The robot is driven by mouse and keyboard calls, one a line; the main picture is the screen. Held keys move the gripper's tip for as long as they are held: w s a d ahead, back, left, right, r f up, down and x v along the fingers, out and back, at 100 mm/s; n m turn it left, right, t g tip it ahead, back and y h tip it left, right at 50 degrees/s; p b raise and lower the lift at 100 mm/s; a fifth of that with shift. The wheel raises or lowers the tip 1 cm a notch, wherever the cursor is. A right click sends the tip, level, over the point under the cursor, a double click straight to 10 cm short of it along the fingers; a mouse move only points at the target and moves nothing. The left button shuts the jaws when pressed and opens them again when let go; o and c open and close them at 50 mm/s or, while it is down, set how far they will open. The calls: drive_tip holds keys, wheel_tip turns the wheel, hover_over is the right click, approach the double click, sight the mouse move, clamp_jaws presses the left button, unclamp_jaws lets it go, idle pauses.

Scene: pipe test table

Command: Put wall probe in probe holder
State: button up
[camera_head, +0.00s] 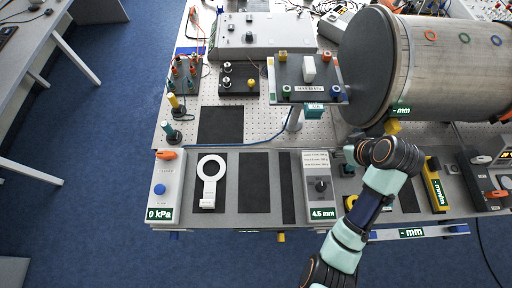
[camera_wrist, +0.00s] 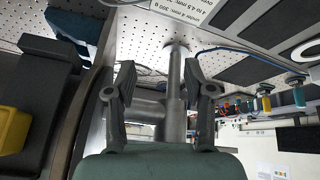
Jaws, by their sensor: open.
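My gripper (camera_head: 351,154) hangs over the table's front half, left of the pipe's lower end. In the wrist view my gripper (camera_wrist: 160,92) is open, its two fingers well apart. A grey metal post (camera_wrist: 174,80) with a horizontal grey cylinder shows between them; I see no contact. A yellow block (camera_head: 393,127) sits below the pipe, beside a "- mm" tag, and may be the wall probe, though I cannot tell. A yellow piece also shows in the wrist view (camera_wrist: 14,130). I cannot tell which thing is the probe holder.
A large pipe (camera_head: 440,65) fills the back right. A panel (camera_head: 308,75) with coloured knobs stands left of it. A grey box (camera_head: 320,188) reading 4.5 mm stands left of my gripper. Black mats (camera_head: 254,185) on the table's left part are clear.

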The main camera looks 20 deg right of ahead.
drive_tip(key=w+a+r+t, duration=0.25)
drive_tip(key=w+a, duration=0.25)
drive_tip(key=a, duration=0.6)
drive_tip(key=a+r+t, duration=0.1)
drive_tip(key=a+r, duration=0.2)
drive_tip(key=a, duration=0.5)
drive_tip(key=s+a+r+t, duration=0.1)
drive_tip(key=a+r+t, duration=0.1)
drive_tip(key=a+r, duration=0.2)
drive_tip(key=a+r+t+y, duration=0.1)
drive_tip(key=a+r, duration=0.3)
drive_tip(key=a, duration=0.7)
drive_tip(key=shift+s+a+r+m+t, duration=0.15)
drive_tip(key=shift+s+a+m+t, duration=0.15)
drive_tip(key=shift+s+m+t, duration=0.1)
